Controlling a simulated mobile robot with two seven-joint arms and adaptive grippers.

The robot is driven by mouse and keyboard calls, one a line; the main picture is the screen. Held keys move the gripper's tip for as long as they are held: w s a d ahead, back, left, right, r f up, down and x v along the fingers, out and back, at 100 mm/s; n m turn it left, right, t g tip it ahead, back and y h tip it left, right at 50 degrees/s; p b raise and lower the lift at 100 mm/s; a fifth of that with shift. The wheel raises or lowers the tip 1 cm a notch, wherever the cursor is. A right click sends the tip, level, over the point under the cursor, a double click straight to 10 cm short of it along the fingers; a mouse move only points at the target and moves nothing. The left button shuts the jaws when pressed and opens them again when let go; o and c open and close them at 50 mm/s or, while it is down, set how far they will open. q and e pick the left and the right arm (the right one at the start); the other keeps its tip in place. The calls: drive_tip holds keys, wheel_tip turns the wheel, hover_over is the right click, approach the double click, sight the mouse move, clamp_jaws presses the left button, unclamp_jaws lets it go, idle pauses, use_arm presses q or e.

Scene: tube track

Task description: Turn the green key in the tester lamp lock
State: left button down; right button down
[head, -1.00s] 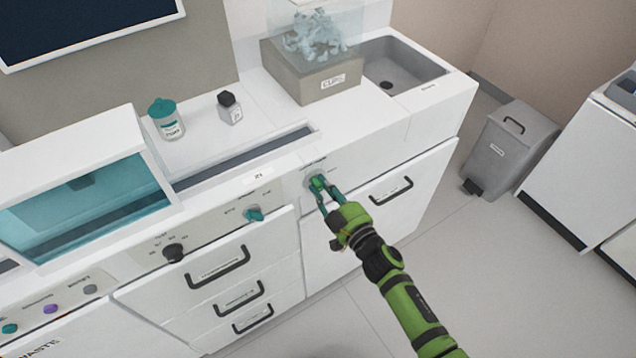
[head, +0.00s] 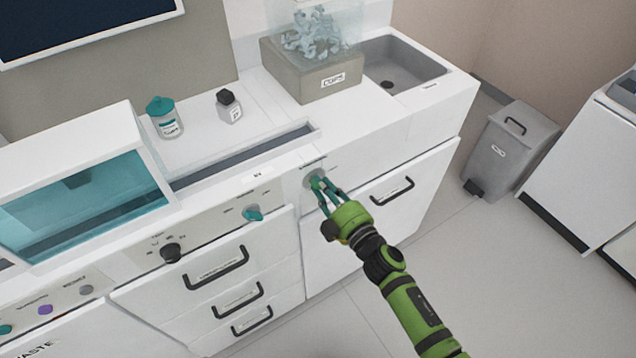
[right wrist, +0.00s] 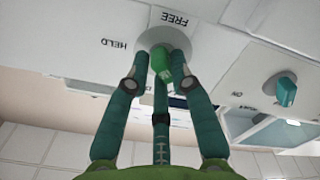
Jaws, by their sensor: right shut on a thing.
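The green key (right wrist: 161,63) sits in the round grey lock (right wrist: 150,38) on the counter's front panel. In the right wrist view the labels HELD and FREE are beside the lock, upside down. In the head view the lock (head: 312,177) is mostly covered by my fingers. My right gripper (head: 322,190) is shut on the green key, with its teal fingers around it in the right wrist view (right wrist: 163,68). My left gripper is not in view.
A teal knob (head: 253,214) and a black knob (head: 171,252) are on the same panel to the left. Drawer handles (head: 216,268) stick out below. A box marked CLIPS (head: 318,80) and a sink (head: 400,65) are on the counter.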

drive_tip(key=shift+s+a+f, duration=0.15)
drive_tip(key=shift+s+a, duration=0.1)
drive_tip(key=shift+a, duration=0.05)
